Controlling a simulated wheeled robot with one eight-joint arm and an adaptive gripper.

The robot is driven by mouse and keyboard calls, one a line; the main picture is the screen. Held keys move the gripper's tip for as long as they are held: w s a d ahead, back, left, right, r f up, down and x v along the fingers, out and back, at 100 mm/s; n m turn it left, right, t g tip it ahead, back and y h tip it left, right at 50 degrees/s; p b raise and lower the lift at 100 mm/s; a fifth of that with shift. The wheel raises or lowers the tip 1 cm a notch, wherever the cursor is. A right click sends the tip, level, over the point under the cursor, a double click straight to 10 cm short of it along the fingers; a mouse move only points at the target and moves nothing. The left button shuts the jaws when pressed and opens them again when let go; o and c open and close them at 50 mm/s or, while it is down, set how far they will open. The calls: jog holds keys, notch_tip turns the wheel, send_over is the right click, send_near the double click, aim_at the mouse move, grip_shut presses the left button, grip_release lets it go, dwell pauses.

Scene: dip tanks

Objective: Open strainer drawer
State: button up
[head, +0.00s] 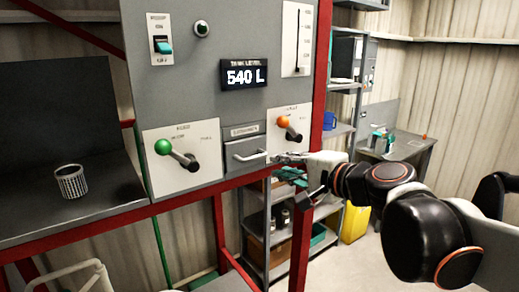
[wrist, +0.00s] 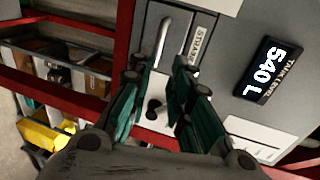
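The strainer drawer (head: 246,145) is a small grey front set in the panel, and it looks closed. It has a pale bar handle (head: 250,156). In the wrist view the handle (wrist: 165,38) lies ahead, in line with the gap between my fingertips. My gripper (head: 282,162) is just right of the handle in the head view. In the wrist view my gripper (wrist: 162,66) is open, its teal-padded fingers apart with nothing held. I cannot tell whether a fingertip touches the handle. A "STRAINER" label (wrist: 199,42), partly hidden, is beside the handle.
A green-knobbed lever (head: 163,147) is left of the drawer and an orange-knobbed lever (head: 284,122) is at its upper right. The display (head: 244,75) reads 540 L. A mesh basket (head: 71,181) stands on the dark shelf at left. Red frame posts (head: 304,225) flank the panel.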

aim_at(255, 159)
jog(key=p+x, duration=0.1)
jog(key=x, duration=1.2)
jog(key=shift+w+a+f, duration=0.2)
jog(key=shift+w+f, duration=0.05)
grip_shut()
